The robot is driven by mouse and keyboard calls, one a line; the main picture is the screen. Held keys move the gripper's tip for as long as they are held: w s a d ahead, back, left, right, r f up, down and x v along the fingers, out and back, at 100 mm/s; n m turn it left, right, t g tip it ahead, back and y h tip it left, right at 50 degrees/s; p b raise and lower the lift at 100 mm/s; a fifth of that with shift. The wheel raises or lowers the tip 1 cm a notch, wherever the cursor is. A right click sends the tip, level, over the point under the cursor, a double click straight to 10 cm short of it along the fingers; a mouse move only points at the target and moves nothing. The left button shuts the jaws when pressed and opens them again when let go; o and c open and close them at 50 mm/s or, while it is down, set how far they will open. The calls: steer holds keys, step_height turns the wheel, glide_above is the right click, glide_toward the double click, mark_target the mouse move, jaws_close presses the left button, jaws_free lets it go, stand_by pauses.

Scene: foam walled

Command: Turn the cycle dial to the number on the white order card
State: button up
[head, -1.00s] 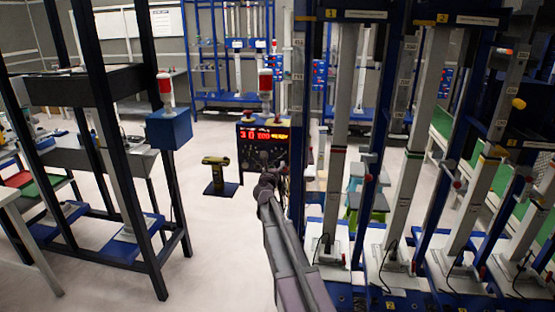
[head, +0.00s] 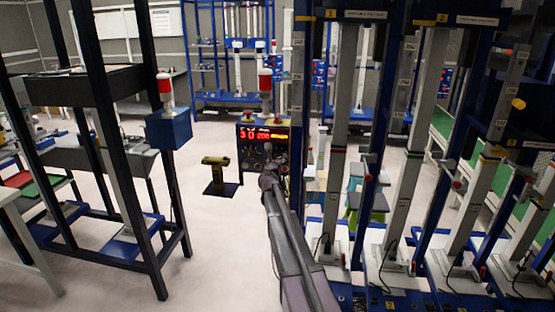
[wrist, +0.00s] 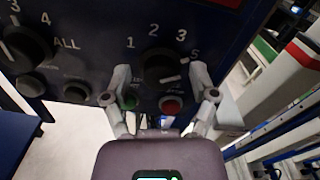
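The dark blue control panel (head: 263,140) with a lit red display stands beyond my arm in the head view. In the wrist view, a black dial (wrist: 163,64) with a white mark has the numbers 1, 2, 3 and what looks like 5 around it. Its mark seems to be at the lower right. A second black dial (wrist: 28,46), by 3, 4 and ALL, is at the left. My gripper (wrist: 160,84) is open, fingers apart on either side of the right dial's lower part; I cannot tell whether they touch it. I cannot make out the white order card.
A green button (wrist: 130,100) and a red button (wrist: 171,104) sit below the right dial, close to my fingers. A yellow-topped black pedestal (head: 217,175) stands left of the panel. Blue and grey uprights (head: 340,150) crowd the right. Floor at centre left is clear.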

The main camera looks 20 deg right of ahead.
jaws_close()
steer(key=shift+n, duration=0.5)
steer(key=n, duration=2.3)
steer(key=shift+w+f, duration=0.1)
steer(key=shift+f, duration=0.15)
